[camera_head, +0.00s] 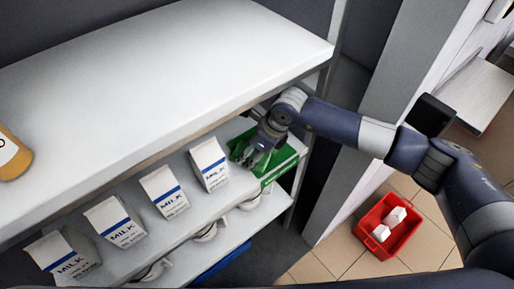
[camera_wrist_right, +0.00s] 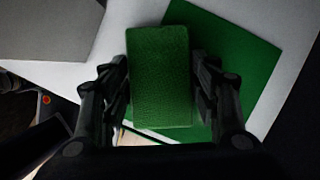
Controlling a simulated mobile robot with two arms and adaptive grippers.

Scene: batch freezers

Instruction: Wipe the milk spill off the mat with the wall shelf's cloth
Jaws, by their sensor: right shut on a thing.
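My right gripper (camera_head: 252,158) reaches in under the top shelf, over the right end of the milk shelf. In the right wrist view the gripper (camera_wrist_right: 161,75) is shut on a thick green cloth (camera_wrist_right: 158,85), a rectangular block between its two fingers. The green mat (camera_wrist_right: 242,50) lies beyond the cloth on the pale shelf, turned at an angle. In the head view the mat (camera_head: 281,167) shows around the gripper, partly hidden by it. I cannot make out a milk spill; the cloth and gripper cover part of the mat. My left gripper is not in view.
Several milk cartons stand in a row left of the mat, the nearest carton (camera_head: 209,165) close to the gripper. The top shelf (camera_head: 160,70) overhangs them. A red crate (camera_head: 372,243) with white items stands on the tiled floor. An orange container (camera_head: 12,155) sits far left.

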